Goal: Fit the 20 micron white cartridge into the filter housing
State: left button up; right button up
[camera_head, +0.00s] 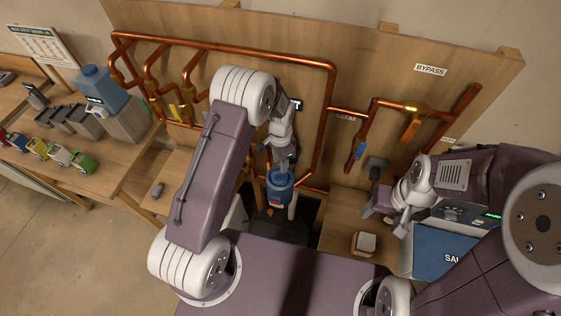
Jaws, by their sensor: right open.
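A blue cylindrical vessel (279,190), which looks like the filter housing, stands in the dark recess below the copper pipes. My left gripper (284,163) points down at its top; the forearm and wrist hide part of it, and I cannot tell whether the jaws hold anything. A narrow white piece (292,208) shows at the housing's right side; I cannot tell whether it is a cartridge. No 20 micron marking is readable. My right gripper (373,195) is open and empty, right of the housing, above the wooden surface.
A small pale block (364,243) sits on the wooden surface (340,215) at right. A blue case (440,252) stands beyond it, under my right arm. Copper pipes (333,110) run along the back panel. The left bench holds a blue jug (100,88) and several toy-like trucks (60,153).

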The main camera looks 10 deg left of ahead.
pick_arm(q)
jog(key=shift+w+r, duration=0.1)
jog(key=shift+s+r, duration=0.2)
jog(key=shift+s, duration=0.1)
jog(key=shift+s+d+r, duration=0.2)
jog(key=shift+s+r, duration=0.45)
notch_tip(320, 180, up, 11)
jog(key=b, duration=0.4)
jog(key=s+a+f+n+t, duration=0.1)
jog(key=s+a+n, duration=0.1)
jog(key=s+n, duration=0.5)
jog(key=s+a+f+n+t, duration=0.1)
jog(key=s+a+f+n, duration=0.15)
jog(key=s, duration=0.85)
notch_tip(320, 180, down, 14)
jog(key=b, duration=1.4)
jog(key=shift+w+r+g, duration=0.15)
jog(key=shift+w+g, duration=0.15)
jog(key=shift+w, duration=0.05)
pick_arm(e)
notch_tip(320, 180, down, 18)
jog(key=s, duration=0.1)
jog(key=shift+s, duration=0.2)
